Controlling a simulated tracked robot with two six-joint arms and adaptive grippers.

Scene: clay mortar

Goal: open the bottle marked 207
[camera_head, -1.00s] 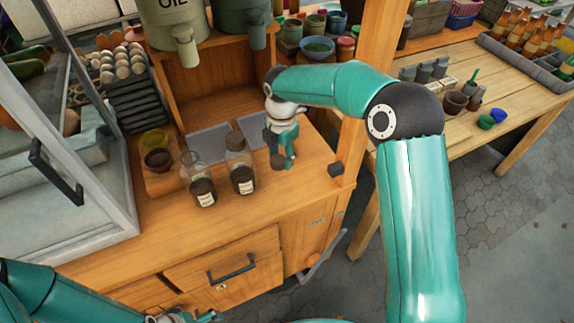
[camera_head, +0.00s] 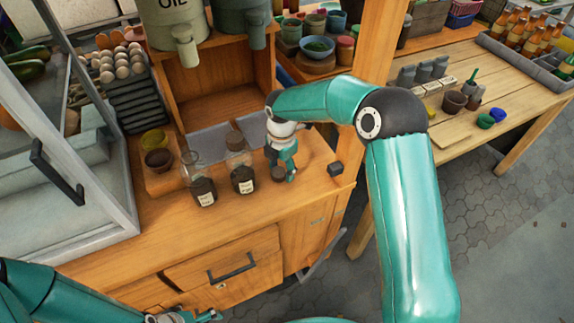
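Two clear glass bottles with dark contents and white labels stand upright on the wooden counter. The left bottle (camera_head: 202,187) shows a bare glass mouth with no stopper. The right bottle (camera_head: 241,177) has a brown stopper (camera_head: 235,141) in its neck. The label numbers are too small to read. My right gripper (camera_head: 283,173) is right of both bottles, low over the counter. It appears shut on a small dark brown stopper (camera_head: 278,174). My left gripper (camera_head: 200,317) is at the bottom edge, partly cut off, away from the bottles; its opening is unclear.
A glass-fronted cabinet (camera_head: 90,185) stands at left, and a wooden post (camera_head: 376,45) rises at right. The counter front is clear.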

